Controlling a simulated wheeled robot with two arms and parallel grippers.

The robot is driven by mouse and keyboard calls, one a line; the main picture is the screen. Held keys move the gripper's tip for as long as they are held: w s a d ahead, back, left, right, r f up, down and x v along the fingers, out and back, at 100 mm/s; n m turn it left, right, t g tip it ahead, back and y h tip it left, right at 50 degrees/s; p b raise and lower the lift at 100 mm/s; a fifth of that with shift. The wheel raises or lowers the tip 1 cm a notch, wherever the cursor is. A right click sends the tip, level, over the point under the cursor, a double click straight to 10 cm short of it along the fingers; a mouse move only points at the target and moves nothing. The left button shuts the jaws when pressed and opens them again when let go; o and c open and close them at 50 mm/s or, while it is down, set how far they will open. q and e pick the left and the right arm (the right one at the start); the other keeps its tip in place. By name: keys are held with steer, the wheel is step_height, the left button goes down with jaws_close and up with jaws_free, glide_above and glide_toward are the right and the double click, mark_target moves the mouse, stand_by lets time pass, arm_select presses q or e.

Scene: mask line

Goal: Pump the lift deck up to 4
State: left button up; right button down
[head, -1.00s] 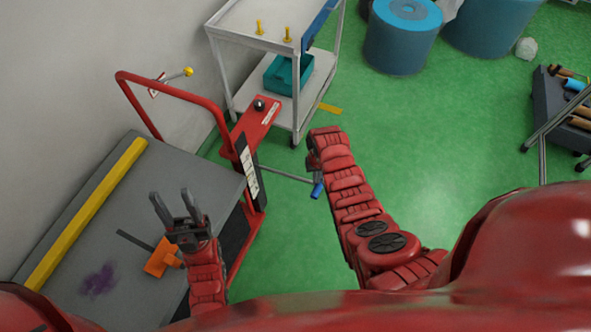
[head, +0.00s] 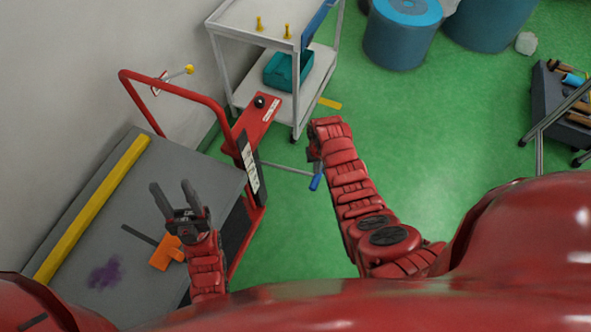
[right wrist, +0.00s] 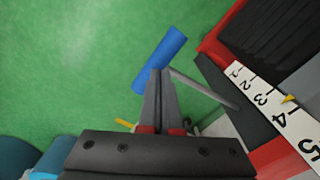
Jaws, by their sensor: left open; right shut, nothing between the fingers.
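The lift table has a grey deck (head: 190,163) and a red frame. Its white number scale (head: 249,164) is clearer in the right wrist view (right wrist: 262,85), where a yellow pointer (right wrist: 288,99) sits between about 3 and 4. A grey pump lever (head: 285,167) ends in a blue grip (head: 315,182), also in the right wrist view (right wrist: 163,58). My left gripper (head: 175,189) is open above the deck.
An orange tool (head: 165,253) and a purple stain lie on the deck by a yellow strip (head: 95,205). A white cart (head: 232,75) with a teal bin stands behind. Blue drums (head: 402,35) are at the back.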

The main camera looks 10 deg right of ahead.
step_height(320, 180, down, 8)
steer(key=b, duration=0.6)
steer(key=shift+a, duration=0.2)
steer(key=shift+w+r, duration=0.1)
steer(key=shift+r, duration=0.05)
stand_by(0.3)
steer(key=shift+r+p, duration=0.3)
steer(key=r+p, duration=0.1)
steer(key=r, duration=0.1)
steer(key=r+p, duration=0.4)
steer(key=r, duration=0.1)
steer(key=shift+d, duration=0.25)
steer(key=shift+r, duration=0.1)
